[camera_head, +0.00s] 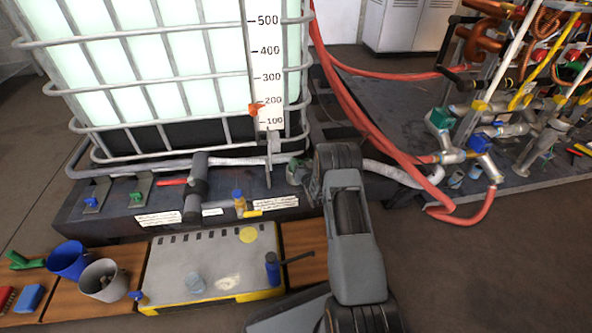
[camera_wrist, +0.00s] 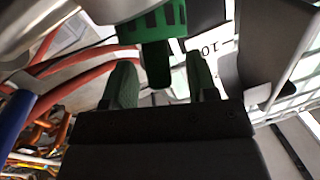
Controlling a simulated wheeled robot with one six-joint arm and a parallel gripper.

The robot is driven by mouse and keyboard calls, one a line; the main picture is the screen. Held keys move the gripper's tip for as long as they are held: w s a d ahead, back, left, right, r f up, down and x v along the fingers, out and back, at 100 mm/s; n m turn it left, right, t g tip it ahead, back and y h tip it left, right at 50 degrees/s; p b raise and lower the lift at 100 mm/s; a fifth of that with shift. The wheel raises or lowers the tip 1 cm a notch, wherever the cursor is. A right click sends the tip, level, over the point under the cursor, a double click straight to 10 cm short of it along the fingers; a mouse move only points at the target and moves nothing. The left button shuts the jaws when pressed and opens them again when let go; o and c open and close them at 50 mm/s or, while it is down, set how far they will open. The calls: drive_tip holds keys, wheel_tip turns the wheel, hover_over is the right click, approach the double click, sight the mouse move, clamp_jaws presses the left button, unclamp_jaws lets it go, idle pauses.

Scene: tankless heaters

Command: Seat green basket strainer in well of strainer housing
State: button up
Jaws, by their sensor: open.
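The green basket strainer (camera_wrist: 150,24) shows at the top of the wrist view, with dark slots around its side and a stem (camera_wrist: 157,64) pointing towards my gripper (camera_wrist: 160,64). My gripper is open, with one finger on each side of the stem and a visible gap to each. A grey metal body, which looks like the strainer housing (camera_wrist: 60,12), lies at the strainer's upper edge. The strainer's far end and the well are out of sight, so I cannot tell how deep it sits. In the head view my arm hides the gripper and strainer.
A caged tank (camera_head: 190,75) stands behind a dark ledge (camera_head: 110,222). Red hoses (camera_head: 375,145) run right of my arm. The bench at front left holds a blue bucket (camera_head: 68,260), a grey bucket (camera_head: 103,280) and a grey case (camera_head: 205,262). Piping (camera_head: 480,150) stands at right.

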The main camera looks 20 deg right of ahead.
drive_tip(key=shift+c, duration=0.2)
clamp_jaws()
idle(0.3)
drive_tip(key=shift+r, duration=0.15)
